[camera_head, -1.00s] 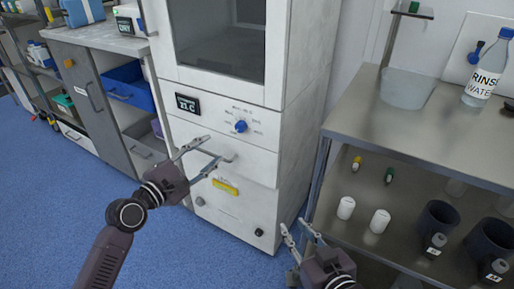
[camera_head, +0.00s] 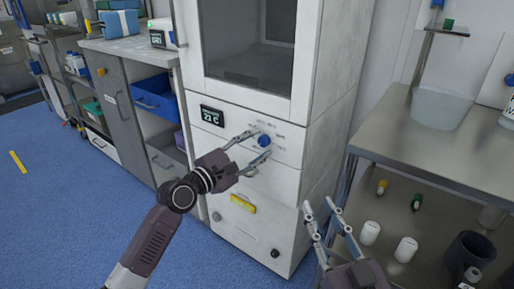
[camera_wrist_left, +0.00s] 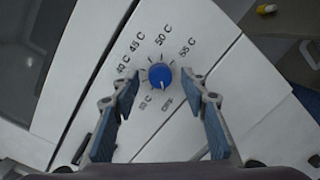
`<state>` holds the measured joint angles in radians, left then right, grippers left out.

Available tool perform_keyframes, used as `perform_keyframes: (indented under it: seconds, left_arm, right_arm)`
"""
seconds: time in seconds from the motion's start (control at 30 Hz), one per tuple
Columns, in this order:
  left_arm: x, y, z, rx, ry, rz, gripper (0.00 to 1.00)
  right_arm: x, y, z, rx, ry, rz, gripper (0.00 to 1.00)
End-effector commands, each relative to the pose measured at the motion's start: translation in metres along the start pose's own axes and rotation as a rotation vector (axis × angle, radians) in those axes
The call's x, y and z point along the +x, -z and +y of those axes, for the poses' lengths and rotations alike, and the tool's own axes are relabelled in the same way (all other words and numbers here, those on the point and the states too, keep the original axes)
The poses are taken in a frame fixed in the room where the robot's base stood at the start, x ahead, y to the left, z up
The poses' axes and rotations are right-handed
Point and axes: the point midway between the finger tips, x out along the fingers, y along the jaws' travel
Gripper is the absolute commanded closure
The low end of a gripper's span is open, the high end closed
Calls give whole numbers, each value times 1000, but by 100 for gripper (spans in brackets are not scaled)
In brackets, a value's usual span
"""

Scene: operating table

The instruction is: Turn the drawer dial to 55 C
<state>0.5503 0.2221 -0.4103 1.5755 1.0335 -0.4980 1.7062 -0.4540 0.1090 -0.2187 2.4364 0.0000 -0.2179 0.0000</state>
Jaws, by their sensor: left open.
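The blue dial (camera_head: 265,141) is on the white drawer front (camera_head: 287,158) below the glass-doored cabinet. In the left wrist view the dial (camera_wrist_left: 160,75) is ringed by printed marks, among them 45 C, 50 C, 55 C and OFF. A small white mark on its lower edge points toward OFF. My left gripper (camera_head: 258,146) is open, with its fingers on either side of the dial; in the left wrist view its fingers (camera_wrist_left: 160,88) stand apart from the knob. My right gripper (camera_head: 319,206) is open and empty, low and right of the cabinet.
A dark display (camera_head: 212,116) left of the dial reads in the low twenties C. A yellow label (camera_head: 243,204) is on the panel below. A metal shelf table (camera_head: 430,150) with white bottles and dark cups stands at right.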

Motion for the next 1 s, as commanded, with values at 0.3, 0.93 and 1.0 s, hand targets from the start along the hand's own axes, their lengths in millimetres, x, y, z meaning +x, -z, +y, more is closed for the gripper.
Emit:
perform_keyframes:
  seconds: [0.3, 0.93, 1.0]
  left_arm:
    - [2, 0, 0, 0, 0, 0, 59]
    - [2, 0, 0, 16, 2, 1, 100]
    - [2, -1, 0, 33, 3, 2, 100]
  right_arm:
    - [0, 4, 0, 1, 1, 17, 75]
    - [0, 2, 0, 1, 0, 4, 75]
    - [0, -6, 1, 0, -1, -32, 75]
